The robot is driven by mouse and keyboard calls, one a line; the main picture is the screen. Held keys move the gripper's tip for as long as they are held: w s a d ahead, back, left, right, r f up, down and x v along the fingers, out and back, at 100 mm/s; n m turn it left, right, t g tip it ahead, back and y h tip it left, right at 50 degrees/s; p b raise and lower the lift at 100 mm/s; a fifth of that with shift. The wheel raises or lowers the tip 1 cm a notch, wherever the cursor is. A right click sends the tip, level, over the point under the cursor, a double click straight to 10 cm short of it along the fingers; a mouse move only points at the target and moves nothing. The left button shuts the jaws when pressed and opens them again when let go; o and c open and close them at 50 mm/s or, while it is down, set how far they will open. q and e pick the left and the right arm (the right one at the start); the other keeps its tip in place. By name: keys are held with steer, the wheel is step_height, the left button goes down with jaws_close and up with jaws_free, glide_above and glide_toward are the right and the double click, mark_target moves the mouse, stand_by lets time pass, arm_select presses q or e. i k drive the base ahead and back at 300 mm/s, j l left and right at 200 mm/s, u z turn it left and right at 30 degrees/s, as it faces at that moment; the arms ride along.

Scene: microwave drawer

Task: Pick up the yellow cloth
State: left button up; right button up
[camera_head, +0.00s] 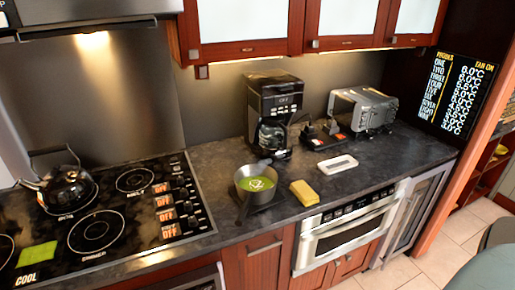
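The yellow cloth (304,193) lies on the dark countertop close to its front edge, right of a pot and above the built-in microwave drawer. It looks like a small, thick, folded block. Nothing touches it from above, and its whole top shows. Neither of my grippers is in view.
A pot (256,184) with green contents stands just left of the cloth, its dark handle pointing to the front. A white flat object (337,164) lies behind the cloth. A coffee maker (275,112) and toaster oven (363,109) stand at the back. The microwave drawer (347,233) is shut.

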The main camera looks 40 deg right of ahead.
mark_target(304, 193)
steer(key=z, duration=1.55)
steer(key=i+l+u, duration=0.2)
steer(key=i+l, duration=0.2)
steer(key=l, duration=0.2)
